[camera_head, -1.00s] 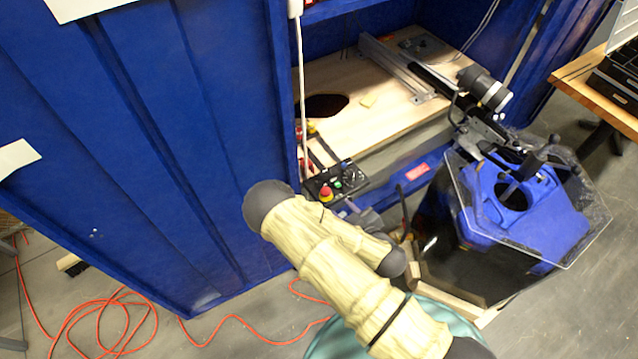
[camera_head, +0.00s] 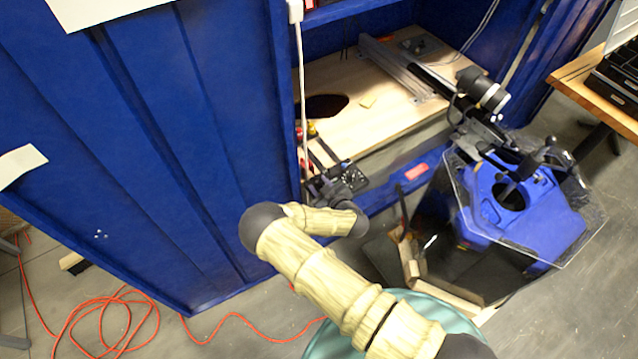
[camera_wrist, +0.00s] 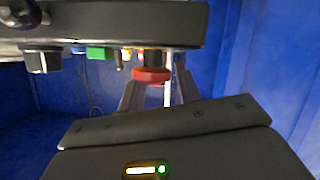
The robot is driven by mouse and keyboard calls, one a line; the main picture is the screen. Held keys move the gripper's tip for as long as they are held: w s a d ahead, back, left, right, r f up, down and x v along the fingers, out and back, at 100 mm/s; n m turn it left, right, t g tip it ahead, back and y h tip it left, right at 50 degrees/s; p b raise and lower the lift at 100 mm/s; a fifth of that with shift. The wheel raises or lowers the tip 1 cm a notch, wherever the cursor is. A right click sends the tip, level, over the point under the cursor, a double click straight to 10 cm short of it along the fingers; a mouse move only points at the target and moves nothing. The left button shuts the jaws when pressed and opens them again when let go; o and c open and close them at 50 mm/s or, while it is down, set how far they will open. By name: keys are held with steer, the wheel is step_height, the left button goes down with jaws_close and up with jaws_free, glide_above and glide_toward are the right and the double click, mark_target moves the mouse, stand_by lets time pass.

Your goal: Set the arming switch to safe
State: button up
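A black control box (camera_head: 353,174) sits at the front edge of the wooden bench. In the wrist view the box (camera_wrist: 120,22) spans the top. A black knob with a white line (camera_wrist: 42,62) is at its left, perhaps the arming switch; no label is readable. A green button (camera_wrist: 95,53) and a red mushroom button (camera_wrist: 152,75) are to its right. My gripper (camera_head: 330,188) is at the box and hides part of it. In the wrist view my gripper (camera_wrist: 157,82) has its fingers apart, with the red button showing between them. I cannot tell whether they touch it.
Blue cabinet walls (camera_head: 190,150) flank the bench (camera_head: 375,110). A white cable (camera_head: 300,90) hangs beside the box. A blue and black machine with a clear plate (camera_head: 520,210) stands to the right. An orange cord (camera_head: 235,318) lies on the floor.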

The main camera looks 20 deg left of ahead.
steer(key=shift+w+a+f, duration=0.2)
steer(key=shift+w+a, duration=0.2)
jaws_close()
